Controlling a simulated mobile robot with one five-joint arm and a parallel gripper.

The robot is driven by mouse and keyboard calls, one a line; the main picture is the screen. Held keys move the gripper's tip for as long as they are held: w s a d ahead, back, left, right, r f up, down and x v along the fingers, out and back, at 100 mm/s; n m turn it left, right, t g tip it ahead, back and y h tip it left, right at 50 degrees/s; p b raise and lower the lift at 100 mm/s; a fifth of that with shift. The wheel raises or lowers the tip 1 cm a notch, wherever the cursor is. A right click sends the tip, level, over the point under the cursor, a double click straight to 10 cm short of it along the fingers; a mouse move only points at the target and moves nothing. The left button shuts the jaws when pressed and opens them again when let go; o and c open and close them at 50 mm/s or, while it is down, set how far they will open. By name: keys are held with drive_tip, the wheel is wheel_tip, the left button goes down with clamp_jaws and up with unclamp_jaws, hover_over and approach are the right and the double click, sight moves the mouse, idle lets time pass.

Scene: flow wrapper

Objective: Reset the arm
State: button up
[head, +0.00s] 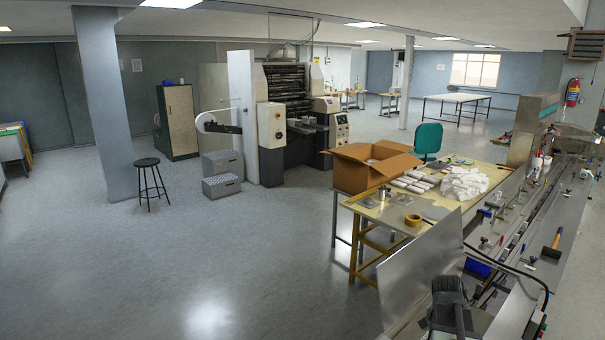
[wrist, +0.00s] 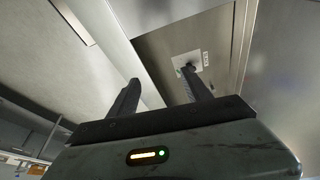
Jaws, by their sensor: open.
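My gripper (wrist: 161,76) shows in the wrist view with its two dark fingers spread apart. Nothing is visible between them. Past the fingers is a brown-grey metal panel (wrist: 162,48) with a small white label, partly behind the right finger. A dark part of my arm shows at the bottom of the head view, beside the flow wrapper (head: 520,245). I cannot make out the fingers there.
A tilted metal sheet (head: 428,262) stands just left of the machine. A hammer (head: 553,245) lies on the machine. Open floor (head: 215,260) lies left.

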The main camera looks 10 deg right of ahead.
drive_tip(key=w+a+f+n+y, duration=0.15)
drive_tip(key=a+n, duration=0.45)
drive_tip(key=a, duration=1.2)
drive_tip(key=w+a+n+y, duration=0.15)
drive_tip(key=a+n, duration=0.55)
drive_tip(key=a, duration=1.1)
wheel_tip(320, 180, down, 10)
drive_tip(key=s+g+b, duration=0.1)
drive_tip(key=s+b, duration=0.1)
drive_tip(key=b, duration=0.8)
drive_tip(key=shift+s+y, duration=0.3)
drive_tip(key=shift+s, duration=0.1)
drive_tip(key=shift+r, duration=0.1)
